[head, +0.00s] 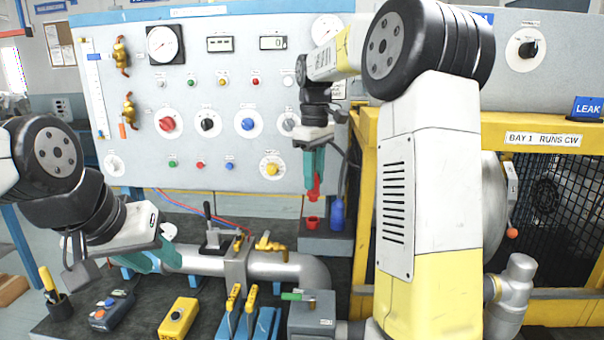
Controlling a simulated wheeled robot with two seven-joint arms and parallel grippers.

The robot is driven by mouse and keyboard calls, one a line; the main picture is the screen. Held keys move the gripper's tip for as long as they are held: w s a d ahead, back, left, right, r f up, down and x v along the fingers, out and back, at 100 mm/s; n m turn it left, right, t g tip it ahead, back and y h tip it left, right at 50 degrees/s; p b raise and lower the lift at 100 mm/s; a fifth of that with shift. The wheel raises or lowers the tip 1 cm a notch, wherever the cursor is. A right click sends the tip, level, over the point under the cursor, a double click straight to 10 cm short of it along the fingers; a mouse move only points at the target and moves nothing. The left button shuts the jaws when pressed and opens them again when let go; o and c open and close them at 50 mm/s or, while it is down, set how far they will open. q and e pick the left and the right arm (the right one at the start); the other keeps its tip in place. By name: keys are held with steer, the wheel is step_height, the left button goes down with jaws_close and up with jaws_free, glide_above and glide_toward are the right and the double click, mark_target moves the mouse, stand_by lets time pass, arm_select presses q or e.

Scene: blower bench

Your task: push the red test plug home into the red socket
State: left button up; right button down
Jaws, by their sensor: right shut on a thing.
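My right gripper (314,178) points down with its teal fingers shut on the red test plug (313,193). The plug's upper part is hidden between the fingers. The red socket (313,223) sits on top of a dark grey block (326,243), just below the plug. The plug's tip shows above the socket with a small gap between them in the picture. My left gripper (155,261) is low at the left, beside the grey pipe; its fingertips are partly hidden, so its opening is unclear.
A blue plug-like piece (337,214) stands right beside the red socket. The control panel (215,100) stands behind, and a yellow-framed cage (545,128) is at the right. A yellow box (178,318) lies at the front.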

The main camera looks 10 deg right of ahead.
mark_target(314, 200)
steer(key=shift+f, duration=2.15)
steer(key=shift+f, duration=1.3)
steer(key=c, duration=1.1)
jaws_free()
steer(key=shift+o, duration=0.2)
step_height(314, 200, up, 8)
steer(key=shift+f, duration=0.1)
